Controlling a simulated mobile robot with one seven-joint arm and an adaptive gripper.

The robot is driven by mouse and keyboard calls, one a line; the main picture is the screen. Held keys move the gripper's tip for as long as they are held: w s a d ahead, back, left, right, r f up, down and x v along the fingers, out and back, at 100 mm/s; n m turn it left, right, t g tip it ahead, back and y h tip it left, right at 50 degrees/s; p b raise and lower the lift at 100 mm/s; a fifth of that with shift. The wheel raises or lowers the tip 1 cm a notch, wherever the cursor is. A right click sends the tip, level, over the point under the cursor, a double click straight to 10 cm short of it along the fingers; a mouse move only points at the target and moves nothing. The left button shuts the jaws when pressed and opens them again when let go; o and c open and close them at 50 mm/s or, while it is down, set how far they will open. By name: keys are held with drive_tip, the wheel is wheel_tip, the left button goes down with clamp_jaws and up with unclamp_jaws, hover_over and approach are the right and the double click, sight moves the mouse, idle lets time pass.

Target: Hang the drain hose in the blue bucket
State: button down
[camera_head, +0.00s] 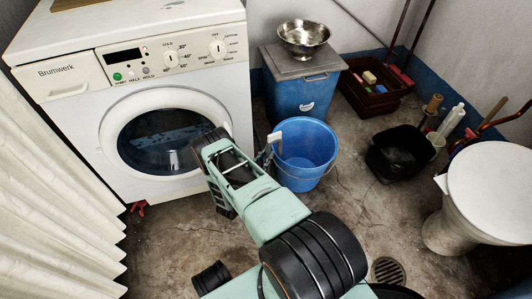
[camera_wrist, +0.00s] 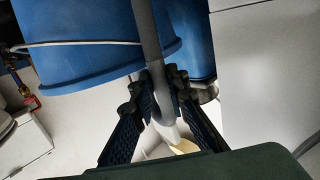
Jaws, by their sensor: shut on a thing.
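In the wrist view the bucket (camera_wrist: 95,65) fills the upper left. My gripper (camera_wrist: 163,98) is shut on the grey drain hose (camera_wrist: 145,35), with one finger on each side of it. The hose bends just past the fingertips towards a pale end piece. In the head view the white hose end (camera_head: 276,138) is at the bucket's left rim; whether it is inside is unclear. My arm partly hides the gripper there.
The washing machine (camera_head: 150,75) is left of the bucket. A lidded blue bin (camera_head: 297,96) with a metal bowl (camera_head: 304,38) on it stands behind. A black tub (camera_head: 397,153) and a toilet (camera_head: 482,190) are to the right. A floor drain (camera_head: 388,271) lies in front.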

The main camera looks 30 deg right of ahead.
wheel_tip(320, 180, down, 7)
drive_tip(key=shift+r, duration=0.2)
idle(0.6)
drive_tip(key=shift+r, duration=0.1)
drive_tip(key=c, duration=1.8)
unclamp_jaws()
drive_tip(key=v, duration=1.2)
